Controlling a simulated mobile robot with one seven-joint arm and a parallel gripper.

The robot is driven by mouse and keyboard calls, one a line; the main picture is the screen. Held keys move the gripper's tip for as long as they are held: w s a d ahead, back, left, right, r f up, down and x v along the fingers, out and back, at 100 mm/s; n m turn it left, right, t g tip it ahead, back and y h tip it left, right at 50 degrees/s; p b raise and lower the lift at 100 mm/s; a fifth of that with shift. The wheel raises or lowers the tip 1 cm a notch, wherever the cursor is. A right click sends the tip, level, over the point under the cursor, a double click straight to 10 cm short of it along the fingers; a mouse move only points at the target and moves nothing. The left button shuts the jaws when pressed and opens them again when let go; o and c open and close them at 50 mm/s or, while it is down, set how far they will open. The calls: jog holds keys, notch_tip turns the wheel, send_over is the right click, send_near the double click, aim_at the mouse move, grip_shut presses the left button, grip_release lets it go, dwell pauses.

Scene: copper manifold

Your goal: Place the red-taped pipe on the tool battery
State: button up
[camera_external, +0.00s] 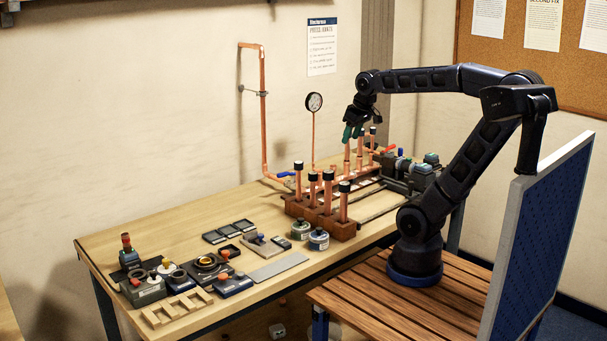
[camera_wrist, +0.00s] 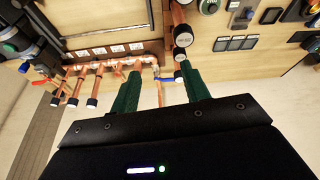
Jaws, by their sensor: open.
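In the wrist view, capped pipes (camera_wrist: 92,88) show at left and more pipes (camera_wrist: 181,18) at top centre. Dark tool bodies (camera_external: 421,172) sit at the bench's right end; I cannot tell which is the tool battery. My gripper (camera_external: 352,133) is by the back pipes. Its green fingers (camera_wrist: 160,92) are apart, with nothing held between them.
A copper wall pipe (camera_external: 263,115) and a pressure gauge (camera_external: 314,102) rise behind the blocks.

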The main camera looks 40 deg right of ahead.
jog(key=s+d+f+m, duration=0.1)
jog(key=s+d+f, duration=0.1)
jog(key=s+f, duration=0.3)
jog(key=shift+s+d, duration=0.3)
jog(key=shift+s, duration=0.2)
dwell(0.8)
